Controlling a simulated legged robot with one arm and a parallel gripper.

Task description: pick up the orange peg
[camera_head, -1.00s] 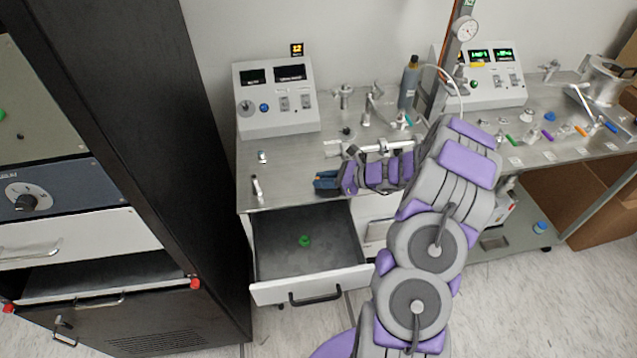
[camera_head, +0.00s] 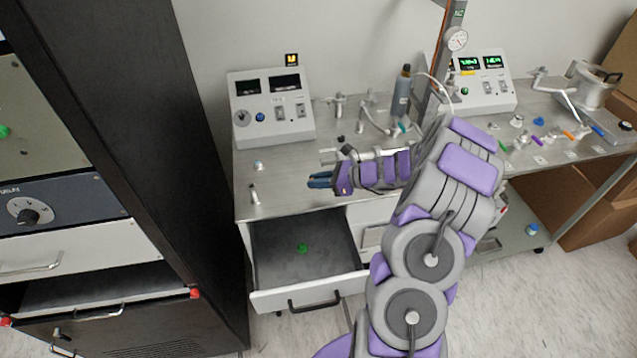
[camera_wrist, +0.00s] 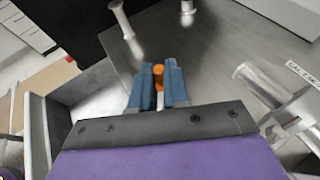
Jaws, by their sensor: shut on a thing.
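My gripper (camera_wrist: 160,85) has blue fingers and is shut on an orange peg (camera_wrist: 158,71). In the wrist view the peg's orange end shows between the fingertips, and the fingers hide part of its body. In the head view my gripper (camera_head: 320,180) is over the left bench top, near its front edge, and the peg in it cannot be made out there. Another orange piece (camera_head: 569,135) lies on the right bench among coloured pegs.
A metal post (camera_head: 253,194) and a small pale piece (camera_head: 258,166) stand left of my gripper. An open drawer (camera_head: 310,297) below holds a green piece (camera_head: 302,248). Valve fittings (camera_head: 340,105) and a control box (camera_head: 270,107) stand behind. A black cabinet (camera_head: 130,150) is at left.

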